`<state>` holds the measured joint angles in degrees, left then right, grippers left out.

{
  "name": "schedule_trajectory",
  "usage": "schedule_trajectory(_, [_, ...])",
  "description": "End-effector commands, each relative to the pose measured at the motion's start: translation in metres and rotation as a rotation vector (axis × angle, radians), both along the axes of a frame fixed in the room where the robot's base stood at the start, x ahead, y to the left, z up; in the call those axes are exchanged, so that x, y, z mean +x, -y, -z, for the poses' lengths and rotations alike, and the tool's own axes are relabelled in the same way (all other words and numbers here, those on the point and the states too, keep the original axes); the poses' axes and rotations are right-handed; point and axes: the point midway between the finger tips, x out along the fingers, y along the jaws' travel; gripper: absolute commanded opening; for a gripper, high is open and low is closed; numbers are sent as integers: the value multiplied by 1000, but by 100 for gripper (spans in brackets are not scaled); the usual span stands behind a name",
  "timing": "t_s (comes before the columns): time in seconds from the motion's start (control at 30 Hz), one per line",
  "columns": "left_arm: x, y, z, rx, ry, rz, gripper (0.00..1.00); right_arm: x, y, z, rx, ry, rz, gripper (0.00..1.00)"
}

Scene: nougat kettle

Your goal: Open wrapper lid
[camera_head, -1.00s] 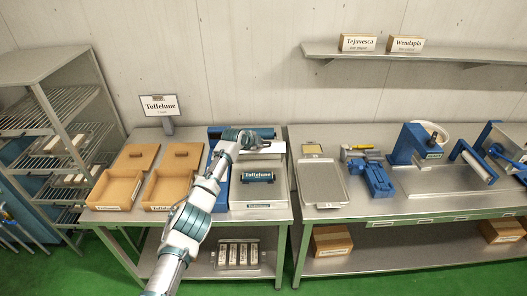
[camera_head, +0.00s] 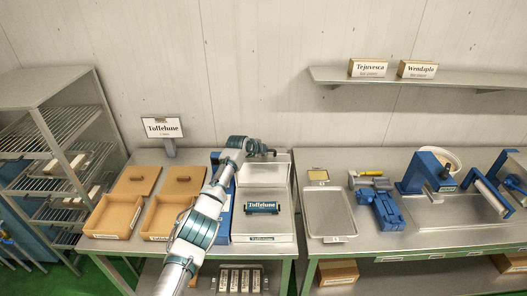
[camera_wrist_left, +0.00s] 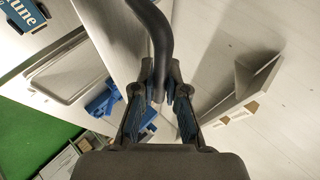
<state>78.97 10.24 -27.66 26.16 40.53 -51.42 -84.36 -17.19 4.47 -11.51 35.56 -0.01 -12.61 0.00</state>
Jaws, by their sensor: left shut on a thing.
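The wrapper (camera_head: 262,238) stands on the left table, with a pale body, a blue left side and a blue Toffelune label (camera_head: 262,208) on top. A pale panel (camera_head: 251,172), apparently its lid, shows at the back; its exact angle is unclear. My left gripper (camera_head: 268,153) is at the back of the wrapper. In the left wrist view, the gripper (camera_wrist_left: 160,95) is shut on a dark curved bar (camera_wrist_left: 158,30), apparently the lid's handle. Part of the Toffelune label (camera_wrist_left: 35,15) shows at the upper left there. My right gripper is not in view.
Open cardboard boxes (camera_head: 115,217) stand left of the wrapper, with a Toffelune sign (camera_head: 162,128) behind. A metal tray (camera_head: 330,213) and a blue device (camera_head: 378,208) are on the right table. A wall shelf (camera_head: 420,82) hangs at upper right.

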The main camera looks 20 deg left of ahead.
Motion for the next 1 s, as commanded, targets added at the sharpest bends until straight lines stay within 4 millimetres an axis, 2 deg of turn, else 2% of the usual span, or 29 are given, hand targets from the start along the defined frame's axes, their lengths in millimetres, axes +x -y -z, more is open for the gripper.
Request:
schedule_trajectory(0.17, [-1,-1,4,5,-7,-1,0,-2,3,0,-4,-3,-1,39])
schedule_trajectory(0.2, [-1,-1,4,5,-8,0,14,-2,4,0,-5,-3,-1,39])
schedule_trajectory(0.3, [-1,-1,4,5,-7,-1,38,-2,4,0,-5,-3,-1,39])
schedule_trajectory(0.77, [-2,-2,1,2,-4,0,38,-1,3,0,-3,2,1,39])
schedule_trajectory(1.0, [-14,-5,-11,2,1,3,38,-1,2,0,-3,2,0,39])
